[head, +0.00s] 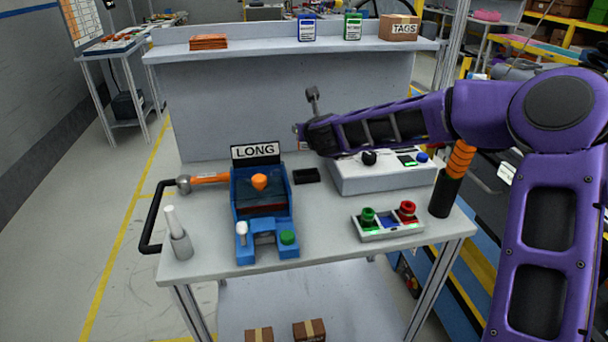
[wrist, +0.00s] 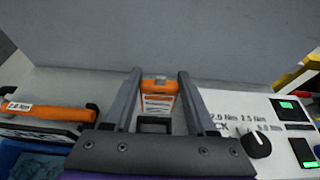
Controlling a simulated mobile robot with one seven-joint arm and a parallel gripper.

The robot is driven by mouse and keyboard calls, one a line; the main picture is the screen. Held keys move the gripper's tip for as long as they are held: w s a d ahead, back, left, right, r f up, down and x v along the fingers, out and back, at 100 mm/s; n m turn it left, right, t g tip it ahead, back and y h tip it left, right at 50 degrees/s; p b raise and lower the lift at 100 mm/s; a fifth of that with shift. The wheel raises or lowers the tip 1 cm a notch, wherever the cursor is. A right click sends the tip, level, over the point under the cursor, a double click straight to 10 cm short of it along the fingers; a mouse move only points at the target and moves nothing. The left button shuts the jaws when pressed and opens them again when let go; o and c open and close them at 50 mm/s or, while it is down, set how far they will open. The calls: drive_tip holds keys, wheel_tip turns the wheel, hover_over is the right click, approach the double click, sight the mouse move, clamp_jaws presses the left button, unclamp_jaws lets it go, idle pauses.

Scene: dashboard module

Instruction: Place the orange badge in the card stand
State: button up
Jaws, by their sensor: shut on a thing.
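The orange badge (wrist: 160,102), with an orange top and a white printed face, shows between the two fingers of my gripper (wrist: 160,80) in the wrist view. My gripper is shut on it. A small black block (head: 306,175), which looks like the card stand, lies on the bench right of the blue LONG fixture. A dark frame (wrist: 154,125) shows below the badge in the wrist view, partly hidden by my gripper; its contact with the badge is unclear.
The blue fixture (head: 265,222) with the LONG sign stands left of the black block. The white control box (head: 383,176) is right, with a button panel (head: 388,222) in front. An orange-handled wrench (head: 208,179) lies left. A grey back panel (head: 285,105) rises behind.

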wheel_tip(320, 180, down, 10)
drive_tip(key=shift+r+b, duration=0.1)
drive_tip(key=shift+b, duration=0.9)
drive_tip(key=shift+f, duration=0.2)
drive_tip(key=o, duration=1.4)
drive_tip(key=shift+c, duration=0.2)
drive_tip(key=shift+r, duration=0.2)
drive_tip(key=p+v, duration=0.1)
drive_tip(key=v, duration=1.1)
